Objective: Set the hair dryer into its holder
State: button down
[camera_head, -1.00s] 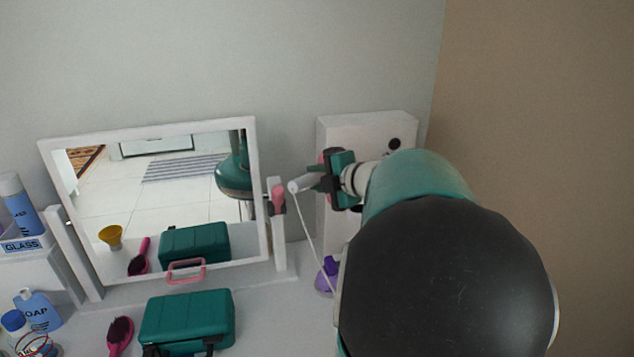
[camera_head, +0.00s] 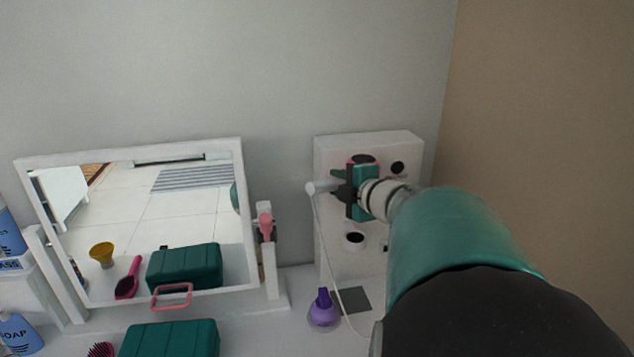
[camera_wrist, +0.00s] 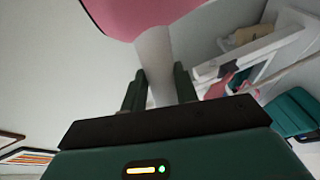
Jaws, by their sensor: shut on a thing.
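My gripper (camera_head: 347,190) is shut on the hair dryer's white handle (camera_head: 324,187). In the wrist view, the pale handle (camera_wrist: 155,60) runs between my two fingers (camera_wrist: 160,90), with the dryer's pink body (camera_wrist: 145,12) beyond them. In the head view, only a bit of the pink and dark head (camera_head: 362,159) shows above my gripper. A white cord hangs from the handle end. The white upright panel (camera_head: 330,150), apparently the holder, stands behind the dryer. It has a black round opening (camera_head: 397,168) and a dark-centred ring (camera_head: 354,240). Contact between dryer and panel cannot be told.
A tilting mirror (camera_head: 130,215) stands left of the panel. A purple bottle (camera_head: 323,311) and a dark grey square (camera_head: 353,299) are below the panel. A green case (camera_head: 170,338), a brush (camera_head: 101,350) and a soap bottle (camera_head: 20,335) are at lower left. A wall closes the right.

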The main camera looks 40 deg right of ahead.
jog(key=shift+a+f, duration=0.1)
jog(key=shift+a, duration=0.35)
jog(key=shift+a+f, duration=0.1)
jog(key=shift+f, duration=0.2)
jog(key=shift+d+f, duration=0.2)
jog(key=shift+f, duration=0.25)
notch_tip(320, 180, down, 4)
jog(key=shift+a+r, duration=0.1)
jog(key=shift+a, duration=0.05)
